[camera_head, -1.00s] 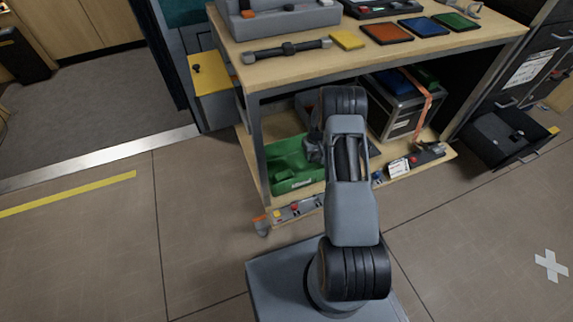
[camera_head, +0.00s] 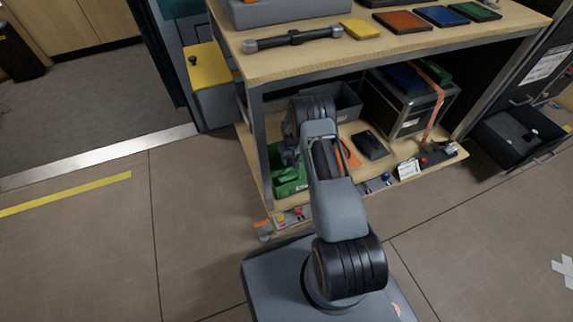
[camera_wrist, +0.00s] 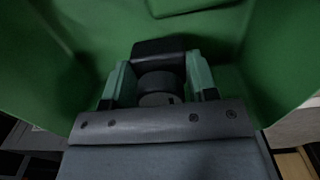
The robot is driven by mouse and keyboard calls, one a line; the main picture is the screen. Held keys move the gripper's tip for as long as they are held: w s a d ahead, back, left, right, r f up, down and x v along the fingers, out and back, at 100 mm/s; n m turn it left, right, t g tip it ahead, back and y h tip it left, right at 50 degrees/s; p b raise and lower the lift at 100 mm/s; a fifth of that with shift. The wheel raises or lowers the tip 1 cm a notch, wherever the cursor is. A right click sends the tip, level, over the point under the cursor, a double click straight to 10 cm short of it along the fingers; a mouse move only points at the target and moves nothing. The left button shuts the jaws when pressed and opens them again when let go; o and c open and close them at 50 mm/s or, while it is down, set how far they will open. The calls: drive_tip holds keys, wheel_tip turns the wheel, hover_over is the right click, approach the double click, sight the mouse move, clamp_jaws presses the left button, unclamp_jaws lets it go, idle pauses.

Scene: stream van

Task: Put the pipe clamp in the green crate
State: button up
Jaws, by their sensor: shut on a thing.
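The green crate (camera_head: 290,184) stands on the lower shelf of the bench, at its left end, mostly hidden behind my arm in the head view. Its green walls and floor fill most of the wrist view (camera_wrist: 285,50). My gripper (camera_wrist: 158,80) is shut on a dark, rounded piece with a black block at its far end, the pipe clamp (camera_wrist: 158,50). The clamp sits between the two greenish fingers, over the crate's inside. I cannot tell whether it touches the crate's floor. In the head view my gripper (camera_head: 290,155) is largely hidden by my own wrist.
A grey bin (camera_head: 347,103), a dark flat box (camera_head: 370,144) and a black case (camera_head: 405,105) share the lower shelf. The bench top (camera_head: 390,50) overhangs the crate. A strip with coloured knobs (camera_head: 380,183) runs along the shelf's front edge. The floor at left is open.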

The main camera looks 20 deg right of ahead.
sight(288, 164)
drive_tip(key=f+b, duration=0.2)
drive_tip(key=f, duration=0.1)
drive_tip(key=w+a+f+b, duration=0.1)
drive_tip(key=f, duration=0.1)
drive_tip(key=shift+a+r, duration=0.1)
drive_tip(key=o, duration=0.6)
drive_tip(key=shift+f, duration=0.2)
drive_tip(key=o, duration=0.4)
drive_tip(key=shift+o, duration=0.2)
drive_tip(key=shift+r, duration=0.1)
wheel_tip(288, 164, up, 12)
drive_tip(key=p, duration=0.5)
drive_tip(key=shift+r, duration=0.1)
